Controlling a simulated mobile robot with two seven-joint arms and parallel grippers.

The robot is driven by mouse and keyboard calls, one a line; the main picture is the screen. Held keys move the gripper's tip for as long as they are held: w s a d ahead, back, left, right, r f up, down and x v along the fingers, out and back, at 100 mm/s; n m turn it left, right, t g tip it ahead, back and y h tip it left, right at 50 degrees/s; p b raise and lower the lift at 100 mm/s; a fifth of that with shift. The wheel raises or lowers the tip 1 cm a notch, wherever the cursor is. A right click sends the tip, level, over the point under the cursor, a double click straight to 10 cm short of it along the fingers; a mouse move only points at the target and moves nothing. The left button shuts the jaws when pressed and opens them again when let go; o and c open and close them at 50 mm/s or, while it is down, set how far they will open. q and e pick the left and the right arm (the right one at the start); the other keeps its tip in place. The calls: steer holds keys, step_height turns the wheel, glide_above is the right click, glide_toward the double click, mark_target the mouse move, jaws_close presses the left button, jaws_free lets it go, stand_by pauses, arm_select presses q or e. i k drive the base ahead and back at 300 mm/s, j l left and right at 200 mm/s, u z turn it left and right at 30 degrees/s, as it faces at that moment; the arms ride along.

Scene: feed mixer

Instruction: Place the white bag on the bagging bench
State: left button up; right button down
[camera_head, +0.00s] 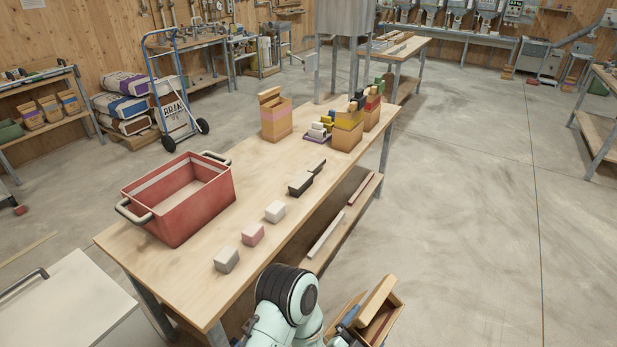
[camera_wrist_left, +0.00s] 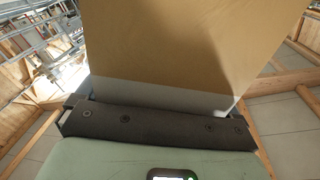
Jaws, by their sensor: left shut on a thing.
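My left gripper (camera_head: 347,321) is at the bottom of the head view, shut on a tan, open-topped bag (camera_head: 381,305). The bag is tilted, held in the air to the right of the near end of the wooden bench. In the left wrist view the bag (camera_wrist_left: 190,45) rises from the gripper (camera_wrist_left: 155,125), with a white band (camera_wrist_left: 150,94) low on its face, so I take it as the white bag. The bench (camera_head: 215,285), which I take as the bagging bench, has a bare near end. My right gripper is out of view.
On the bench stand a red crate (camera_head: 185,210), several small blocks including a grey one (camera_head: 227,259), a pink-banded bag (camera_head: 276,122) and a yellow-banded bag (camera_head: 347,135). A lower shelf (camera_head: 340,215) runs underneath. Open floor (camera_head: 480,230) lies to the right.

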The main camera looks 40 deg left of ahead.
mark_target(287, 156)
steer(key=i, duration=1.35)
steer(key=i+l+u, duration=0.1)
steer(key=i+u, duration=0.15)
steer(key=i, duration=0.25)
steer(key=i+l+u, duration=0.15)
steer(key=i+u, duration=0.15)
steer(key=i, duration=0.2)
steer(key=u, duration=1.45)
